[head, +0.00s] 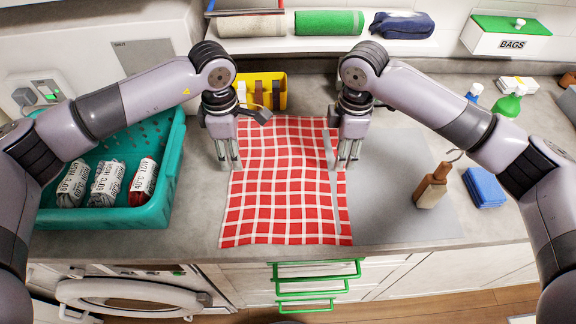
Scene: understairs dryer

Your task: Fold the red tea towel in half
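The red tea towel (280,190), with a white check, lies spread on the worktop, its front edge close to the counter's front. A pale grey strip runs front to back near its right side, with a narrow red checked band to the right of it; I cannot tell whether this is a hem or a gap. My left gripper (231,166) points down at the towel's left edge, towards the back. My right gripper (348,164) points down at the right edge, at similar depth. Whether either set of fingertips touches cloth or is closed is unclear.
A teal basket (155,212) with several packets stands left. A grey mat (390,190) lies right of the towel, with a wooden-handled tool (432,188) and blue cloths (484,187) nearby. A yellow caddy (270,92) stands behind. Green drawer handles (318,287) project below the counter.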

